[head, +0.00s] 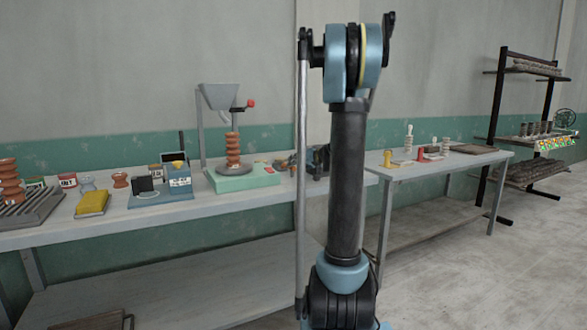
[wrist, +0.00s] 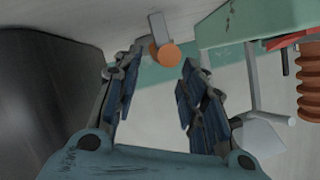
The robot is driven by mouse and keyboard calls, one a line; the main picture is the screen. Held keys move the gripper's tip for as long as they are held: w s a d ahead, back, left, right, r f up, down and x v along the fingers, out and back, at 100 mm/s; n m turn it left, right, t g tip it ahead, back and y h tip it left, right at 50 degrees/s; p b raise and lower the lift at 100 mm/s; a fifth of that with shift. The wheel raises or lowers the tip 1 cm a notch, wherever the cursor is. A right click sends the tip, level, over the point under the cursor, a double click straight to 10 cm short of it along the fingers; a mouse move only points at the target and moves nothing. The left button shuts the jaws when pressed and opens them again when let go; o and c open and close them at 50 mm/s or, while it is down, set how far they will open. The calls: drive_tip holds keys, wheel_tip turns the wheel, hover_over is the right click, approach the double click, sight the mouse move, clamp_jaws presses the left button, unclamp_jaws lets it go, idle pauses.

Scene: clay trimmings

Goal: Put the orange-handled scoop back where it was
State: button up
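A small thing with a round orange end (wrist: 168,54) and a grey part (wrist: 157,27) shows in the wrist view; it looks like the orange-handled scoop, seen nearly end-on. It is at or just beyond my fingertips, between their lines; I cannot tell whether the left finger touches it. My gripper (wrist: 162,62) is open, its two dark blue fingers apart. In the head view my gripper (head: 302,161) is partly hidden behind my arm, just right of the green scale (head: 243,181). A small orange-brown thing (head: 281,164) there is probably the same scoop, but too small to be sure.
An orange ribbed stack (head: 233,150) stands on the scale under a grey hopper (head: 220,96). A second table (head: 440,166) holds small tools at right.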

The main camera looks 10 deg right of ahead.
drive_tip(key=shift+v, duration=2.9)
drive_tip(key=shift+s, duration=0.1)
drive_tip(key=shift+g+h, duration=0.4)
drive_tip(key=shift+g, duration=0.5)
drive_tip(key=s+a, duration=0.1)
drive_tip(key=s, duration=0.1)
drive_tip(key=s+a+f, duration=0.1)
drive_tip(key=s+a, duration=0.2)
drive_tip(key=s, duration=0.2)
drive_tip(key=shift+a+f, duration=0.15)
drive_tip(key=shift+f, duration=0.25)
drive_tip(key=s+f+g+h, duration=0.2)
drive_tip(key=s+f, duration=0.4)
drive_tip(key=s, duration=0.6)
drive_tip(key=s+f+g+h, duration=0.2)
drive_tip(key=s+f, duration=0.4)
drive_tip(key=s, duration=0.7)
drive_tip(key=s+f+g+h, duration=0.1)
drive_tip(key=s+f+g, duration=0.3)
drive_tip(key=s+f, duration=0.3)
drive_tip(key=s, duration=0.5)
drive_tip(key=shift+s+h, duration=0.4)
